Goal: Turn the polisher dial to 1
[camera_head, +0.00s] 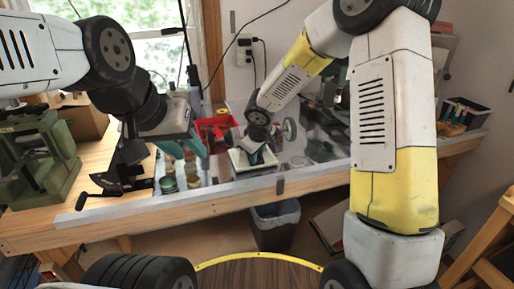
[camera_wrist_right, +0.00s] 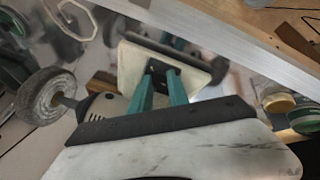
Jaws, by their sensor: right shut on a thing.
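The bench polisher shows a round grey wheel (camera_head: 289,129) in the head view. In the right wrist view its wheel (camera_wrist_right: 45,96) is at the left and its pale vented body (camera_wrist_right: 106,104) is partly hidden behind my gripper. My right gripper (camera_wrist_right: 160,76) has its teal fingers closed on a small dark part, seemingly the dial (camera_wrist_right: 157,66), in front of a cream block (camera_wrist_right: 188,68). The dial's marks and setting cannot be read. In the head view my right gripper (camera_head: 256,153) is low over the cream block. My left gripper (camera_head: 184,147) is open and empty above the bench's left part.
Several small jars (camera_head: 168,184) stand below my left gripper. A red bin (camera_head: 214,127) is behind, and a green machine (camera_head: 32,160) stands at the far left. A grey waste bin (camera_head: 275,226) is under the bench front edge. Bare wood (camera_head: 60,207) shows at the bench's left front.

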